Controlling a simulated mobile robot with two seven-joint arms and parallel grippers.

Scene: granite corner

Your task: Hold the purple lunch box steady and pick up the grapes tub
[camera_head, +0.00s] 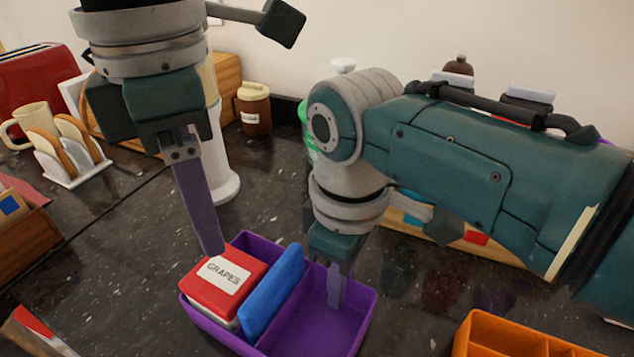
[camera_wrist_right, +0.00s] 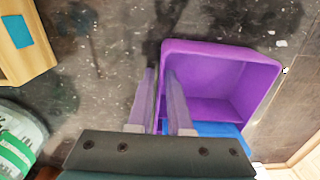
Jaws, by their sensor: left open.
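The purple lunch box (camera_head: 325,325) stands on the dark counter at the lower middle of the head view. The red-topped grapes tub (camera_head: 222,282), with a white GRAPES label, sits in its left part. My left gripper (camera_head: 211,248) points down at the tub's back left edge; it is open, and one finger is hidden. My right gripper (camera_head: 336,298) is at the box's back right wall. In the right wrist view, its fingers (camera_wrist_right: 160,75) lie close on either side of the wall of the lunch box (camera_wrist_right: 215,65), shut on it.
A blue upright slab (camera_head: 272,292) stands in the box beside the tub. An orange tray (camera_head: 510,340) is at the lower right. A toast rack (camera_head: 70,150), a brown jar (camera_head: 254,108) and a red toaster (camera_head: 38,85) stand at the back left.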

